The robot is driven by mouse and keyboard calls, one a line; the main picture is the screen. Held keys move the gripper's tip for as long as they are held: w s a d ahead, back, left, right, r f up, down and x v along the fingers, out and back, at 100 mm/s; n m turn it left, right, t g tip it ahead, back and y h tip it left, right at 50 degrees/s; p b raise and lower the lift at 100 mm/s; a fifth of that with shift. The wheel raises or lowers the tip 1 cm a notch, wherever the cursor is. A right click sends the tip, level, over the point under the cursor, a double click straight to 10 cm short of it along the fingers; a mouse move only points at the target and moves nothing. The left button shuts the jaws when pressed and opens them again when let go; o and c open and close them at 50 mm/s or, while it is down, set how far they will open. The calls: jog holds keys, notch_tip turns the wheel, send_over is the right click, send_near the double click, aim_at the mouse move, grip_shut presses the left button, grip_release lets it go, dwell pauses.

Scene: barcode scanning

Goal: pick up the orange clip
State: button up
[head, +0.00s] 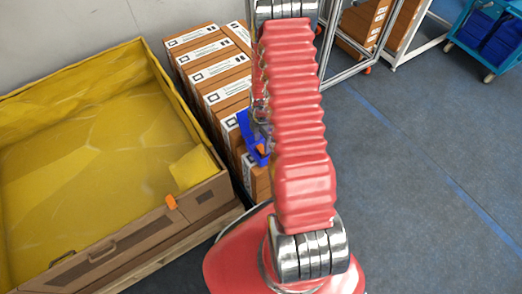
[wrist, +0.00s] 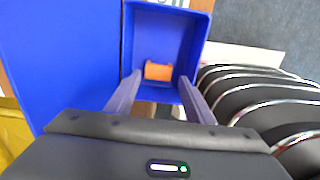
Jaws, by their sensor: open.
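A small orange clip (wrist: 158,71) lies inside a blue tray (wrist: 192,22) in the wrist view, near the tray's near end. The blue tray (head: 243,122) shows in the head view partly behind my red arm, with a bit of the orange clip (head: 261,149) in it. My gripper (wrist: 161,80) is open, its two grey fingers pointing into the tray, one on each side of the clip. The fingertips look close to the clip, but I cannot tell how high above it they are. In the head view the gripper is mostly hidden by the arm.
Stacked brown boxes with white labels (head: 218,73) stand behind the tray. A large crate with a yellow lining (head: 80,170) fills the left, with another orange piece (head: 171,202) on its rim. A blue cart (head: 480,40) is far right. The floor at right is clear.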

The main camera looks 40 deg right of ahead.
aim_at(262, 148)
jog(key=shift+f, duration=0.1)
jog(key=shift+w+f, duration=0.15)
jog(key=shift+f, duration=2.35)
jog(key=c, duration=0.8)
